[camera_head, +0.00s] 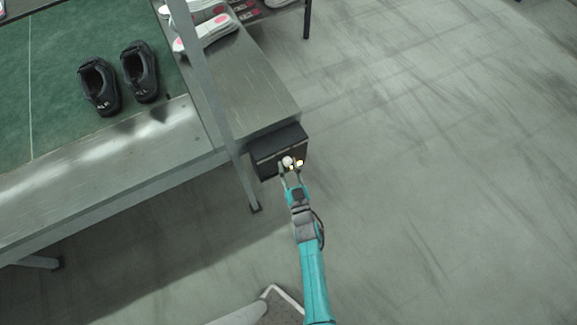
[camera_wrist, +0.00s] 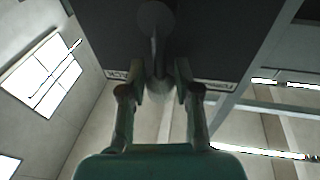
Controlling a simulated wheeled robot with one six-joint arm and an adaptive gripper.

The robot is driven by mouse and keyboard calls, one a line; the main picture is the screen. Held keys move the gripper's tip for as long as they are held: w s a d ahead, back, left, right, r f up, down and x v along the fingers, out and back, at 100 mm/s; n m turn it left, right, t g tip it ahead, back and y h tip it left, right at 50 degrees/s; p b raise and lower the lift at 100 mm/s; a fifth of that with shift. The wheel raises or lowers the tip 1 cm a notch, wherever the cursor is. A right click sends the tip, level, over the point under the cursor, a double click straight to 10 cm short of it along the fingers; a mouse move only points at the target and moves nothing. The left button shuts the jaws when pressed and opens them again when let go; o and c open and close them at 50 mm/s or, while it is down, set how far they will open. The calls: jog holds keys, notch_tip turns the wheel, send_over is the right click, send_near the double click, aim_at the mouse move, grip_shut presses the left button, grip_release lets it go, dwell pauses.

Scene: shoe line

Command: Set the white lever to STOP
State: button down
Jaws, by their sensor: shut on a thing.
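The white lever's round knob (camera_head: 288,160) shows at the front of a dark control box (camera_head: 268,143) under the corner of the metal table. My gripper (camera_head: 291,171) reaches up to the box, its two fingers at the knob. In the wrist view the lever (camera_wrist: 157,55) hangs from a round pivot on the dark box face (camera_wrist: 215,35). The fingers of my gripper (camera_wrist: 160,82) are on either side of the lever, shut on it. Small pale labels sit at the left (camera_wrist: 117,74) and right (camera_wrist: 213,86) of the box edge; I cannot read them surely.
A pair of black shoes (camera_head: 140,72) stands on the green belt (camera_head: 50,60). White shoes (camera_head: 207,33) with pink marks lie at the back. A grey metal post (camera_head: 205,75) rises left of the box. The floor (camera_head: 430,180) to the right is clear.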

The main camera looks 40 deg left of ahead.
jog(key=c, duration=0.8)
grip_release()
jog(key=shift+c, duration=0.2)
jog(key=v, duration=1.2)
jog(key=shift+f, duration=0.1)
